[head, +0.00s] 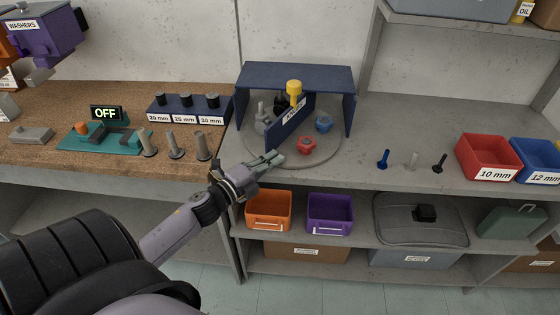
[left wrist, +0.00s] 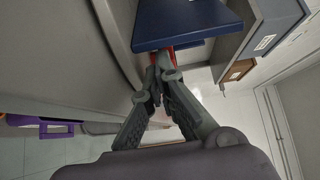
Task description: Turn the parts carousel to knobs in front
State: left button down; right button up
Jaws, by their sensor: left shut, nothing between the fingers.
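The parts carousel (head: 322,158) is a round grey turntable under a dark blue hood (head: 300,76). A dark blue divider (head: 283,129) with a white label crosses it diagonally, from front left to back right. My left gripper (head: 277,158) is shut and empty at the carousel's front left, near the divider's front end. The left wrist view shows its closed fingertips (left wrist: 158,74) by a blue panel (left wrist: 185,22).
Loose bolts (head: 383,159) stand right of the carousel, before a red bin (head: 487,156). Grey pegs (head: 174,146) and a teal fixture (head: 100,138) stand left. Orange (head: 268,210) and purple (head: 330,213) bins sit on the shelf below.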

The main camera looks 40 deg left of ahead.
pick_arm(q)
jog(key=shift+s+a, duration=0.2)
jog(key=shift+a, duration=1.25)
pick_arm(e)
jog(key=shift+s+a, duration=0.1)
jog(key=shift+a, duration=0.2)
jog(key=shift+d, duration=0.15)
